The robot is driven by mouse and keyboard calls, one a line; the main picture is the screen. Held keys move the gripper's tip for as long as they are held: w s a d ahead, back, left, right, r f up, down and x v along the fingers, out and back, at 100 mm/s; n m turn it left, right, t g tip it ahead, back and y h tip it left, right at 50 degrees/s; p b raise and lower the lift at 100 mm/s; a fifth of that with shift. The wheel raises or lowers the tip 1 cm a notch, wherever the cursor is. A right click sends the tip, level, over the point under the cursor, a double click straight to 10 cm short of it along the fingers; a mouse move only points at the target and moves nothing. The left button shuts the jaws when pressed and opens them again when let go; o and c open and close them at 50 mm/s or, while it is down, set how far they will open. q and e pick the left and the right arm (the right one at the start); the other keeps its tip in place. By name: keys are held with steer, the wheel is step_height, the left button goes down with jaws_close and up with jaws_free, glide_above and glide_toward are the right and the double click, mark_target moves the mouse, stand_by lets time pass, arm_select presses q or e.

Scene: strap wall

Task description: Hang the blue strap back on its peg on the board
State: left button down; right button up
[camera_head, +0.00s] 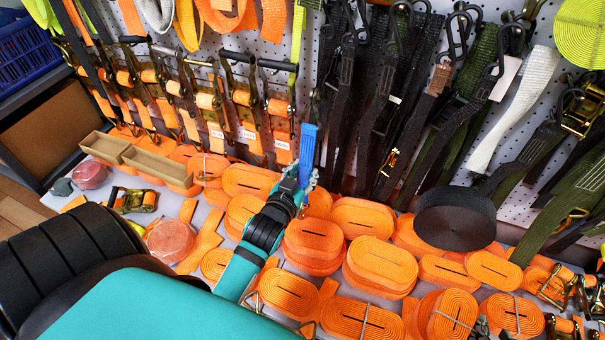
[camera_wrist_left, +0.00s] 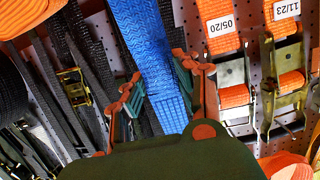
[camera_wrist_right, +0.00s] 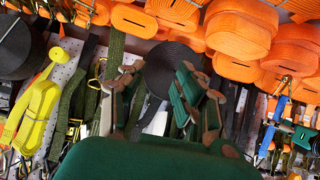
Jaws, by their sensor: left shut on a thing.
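The blue strap (camera_head: 307,150) stands up from my left gripper (camera_head: 298,182) in the head view, in front of the white perforated board (camera_head: 311,52). In the left wrist view the strap (camera_wrist_left: 148,45) runs as a wide flat band between the fingers of my left gripper (camera_wrist_left: 160,88), which is shut on it. The strap's upper end lies close to the board; I cannot tell whether it touches. Its peg cannot be made out. My right gripper (camera_wrist_right: 163,92) shows only in the right wrist view, fingers apart and empty, with a black coil (camera_wrist_right: 172,67) behind.
Orange strap coils (camera_head: 380,262) cover the shelf below the board. Orange ratchet straps (camera_head: 240,100) hang left of the blue strap, dark straps (camera_head: 385,90) right of it. A black coil (camera_head: 455,218) lies on orange ones. A tan tray (camera_head: 157,167) and blue crate (camera_head: 25,55) are left.

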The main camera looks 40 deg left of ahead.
arm_select(q)
steer(key=shift+w+a+b, duration=0.1)
steer(key=shift+w+b, duration=0.3)
steer(key=shift+w, duration=0.3)
steer(key=shift+w+a+f+b, duration=0.1)
steer(key=shift+w+a+b, duration=0.1)
steer(key=shift+w+b, duration=0.3)
steer(key=shift+w+f, duration=0.1)
steer(key=shift+w, duration=0.2)
steer(key=shift+w+a+f, duration=0.1)
steer(key=shift+w+f, duration=0.2)
steer(key=shift+w, duration=0.05)
steer(key=shift+w+f+p, duration=0.1)
steer(key=shift+f+p, duration=0.1)
steer(key=shift+p, duration=0.1)
arm_select(e)
steer(key=shift+w+a+r+t+y, duration=0.15)
steer(key=shift+w+a+r+t, duration=0.15)
steer(key=shift+w+r+t, duration=0.35)
steer(key=shift+w+a+r+t+y, duration=0.25)
steer(key=shift+w+r+t, duration=0.2)
steer(key=shift+r, duration=0.3)
steer(key=shift+w+a+r+t+y, duration=0.1)
steer(key=shift+w+a+r+t, duration=0.2)
steer(key=shift+w+r+t, duration=0.35)
steer(key=shift+s+r, duration=0.1)
arm_select(q)
steer(key=c, duration=0.9)
jaws_free()
steer(key=shift+f, duration=0.1)
